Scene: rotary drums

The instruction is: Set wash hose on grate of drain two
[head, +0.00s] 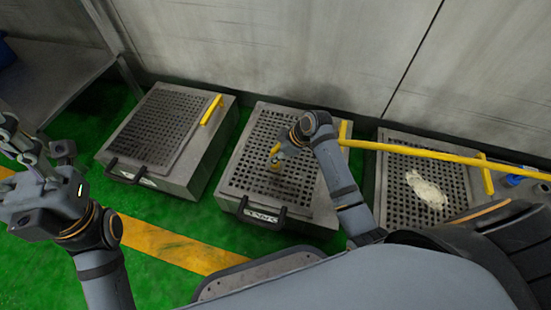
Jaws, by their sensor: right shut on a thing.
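Three metal drain boxes with dark perforated grates stand in a row: a left one (155,125), a middle one (243,165) and a right one (385,190). Their labels are too small to read. My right gripper (277,158) is over the middle grate, shut on a small yellow piece (276,167), seemingly the wash hose's end. A long yellow hose (430,155) runs from the right edge to behind my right forearm; its join to the held piece is hidden. Whether the held piece touches the grate is unclear. My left gripper (38,150) is open and empty, left of the boxes.
A yellow handle (211,110) stands on the left box; the middle box has one too (344,130). A pale lump (427,190) lies on the right grate. A blue fitting (514,180) is at the right. A wall (290,45) rises behind.

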